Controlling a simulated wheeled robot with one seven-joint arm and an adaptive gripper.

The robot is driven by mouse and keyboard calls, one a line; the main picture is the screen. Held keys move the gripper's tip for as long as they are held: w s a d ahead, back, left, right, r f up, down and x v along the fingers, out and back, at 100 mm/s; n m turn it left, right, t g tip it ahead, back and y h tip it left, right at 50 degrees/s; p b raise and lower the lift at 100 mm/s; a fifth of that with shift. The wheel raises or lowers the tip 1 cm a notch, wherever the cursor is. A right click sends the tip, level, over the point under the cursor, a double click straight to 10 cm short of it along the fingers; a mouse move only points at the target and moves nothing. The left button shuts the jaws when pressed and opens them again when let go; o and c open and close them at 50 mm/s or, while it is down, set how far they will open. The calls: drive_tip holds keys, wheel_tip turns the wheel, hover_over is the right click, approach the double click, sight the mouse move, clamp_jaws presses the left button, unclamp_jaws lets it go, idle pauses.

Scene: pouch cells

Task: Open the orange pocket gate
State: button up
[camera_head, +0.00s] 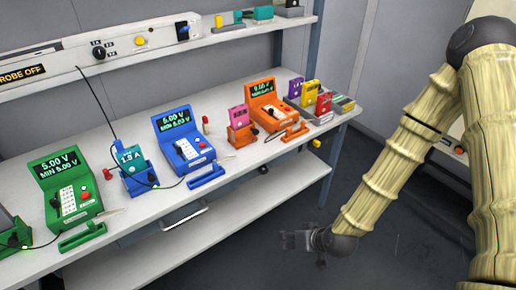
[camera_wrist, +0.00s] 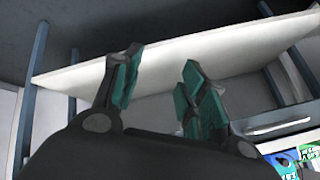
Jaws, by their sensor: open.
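The orange tester (camera_head: 266,105) stands toward the right end of the bench, its display lit. An orange pocket (camera_head: 240,134) with a pink pouch cell (camera_head: 238,116) in it stands just left of the tester. A low orange bar piece (camera_head: 296,132) lies in front of the tester near the bench edge; I cannot tell which orange part is the gate or how it stands. My gripper (camera_head: 298,240) is open and empty, low in front of the bench and apart from everything. In the wrist view its teal-padded fingers (camera_wrist: 160,85) are spread before the lower shelf.
The white bench top (camera_head: 130,215) also carries a blue tester (camera_head: 184,140), a green tester (camera_head: 67,187) and a blue pocket (camera_head: 140,178). Purple, yellow and red cells (camera_head: 310,94) stand at the right end. The lower shelf (camera_head: 230,225) is bare. Dark floor lies open around my gripper.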

drive_tip(key=w+a+r+n+t+y+b, duration=0.1)
drive_tip(key=w+a+r+t+y+b, duration=0.15)
drive_tip(key=w+b, duration=0.45)
drive_tip(key=n+t+y+b, duration=0.35)
drive_tip(key=t+b, duration=0.25)
drive_tip(key=b, duration=0.5)
approach(257, 133)
drive_tip(key=b+x, duration=0.1)
drive_tip(key=x, duration=0.8)
drive_tip(key=shift+b, duration=0.4)
drive_tip(key=shift+f, duration=0.1)
clamp_jaws()
